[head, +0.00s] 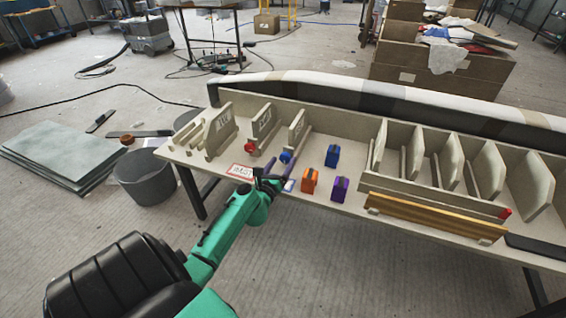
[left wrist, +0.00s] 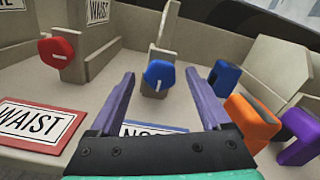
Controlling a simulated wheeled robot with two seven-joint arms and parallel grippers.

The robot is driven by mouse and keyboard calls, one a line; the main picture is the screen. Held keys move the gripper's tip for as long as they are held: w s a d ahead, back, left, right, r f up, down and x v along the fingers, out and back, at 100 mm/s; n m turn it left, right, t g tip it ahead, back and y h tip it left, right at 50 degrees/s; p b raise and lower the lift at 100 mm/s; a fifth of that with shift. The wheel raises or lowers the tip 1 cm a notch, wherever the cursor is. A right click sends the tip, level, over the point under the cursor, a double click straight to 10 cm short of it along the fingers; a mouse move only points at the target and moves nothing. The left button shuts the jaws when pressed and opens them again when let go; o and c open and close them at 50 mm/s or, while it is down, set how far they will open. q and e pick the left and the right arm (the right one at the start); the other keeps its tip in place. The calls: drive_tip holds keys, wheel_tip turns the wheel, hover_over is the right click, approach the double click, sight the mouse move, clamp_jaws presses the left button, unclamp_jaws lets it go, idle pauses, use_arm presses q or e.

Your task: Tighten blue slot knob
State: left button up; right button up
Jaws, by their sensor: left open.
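The blue slot knob (head: 286,156) sits on the front of an upright slotted board in the head view. In the left wrist view the blue knob (left wrist: 158,76) has a pale line on its face and shows between my finger tips, a little beyond them. My left gripper (head: 273,182) is open, with two purple fingers; it also shows in the left wrist view (left wrist: 158,85). Nothing is between the fingers, and they do not touch the knob. My right gripper is not in view.
A red knob (left wrist: 60,52) stands left of the blue one. A red-bordered WAIST card (left wrist: 38,124) and a blue-bordered card (left wrist: 150,129) lie on the table. Blue (head: 332,156), orange (head: 309,181) and purple (head: 339,189) blocks stand to the right.

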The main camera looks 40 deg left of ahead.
use_arm(q)
drive_tip(key=shift+w+a, duration=0.25)
drive_tip(key=shift+w, duration=0.45)
clamp_jaws()
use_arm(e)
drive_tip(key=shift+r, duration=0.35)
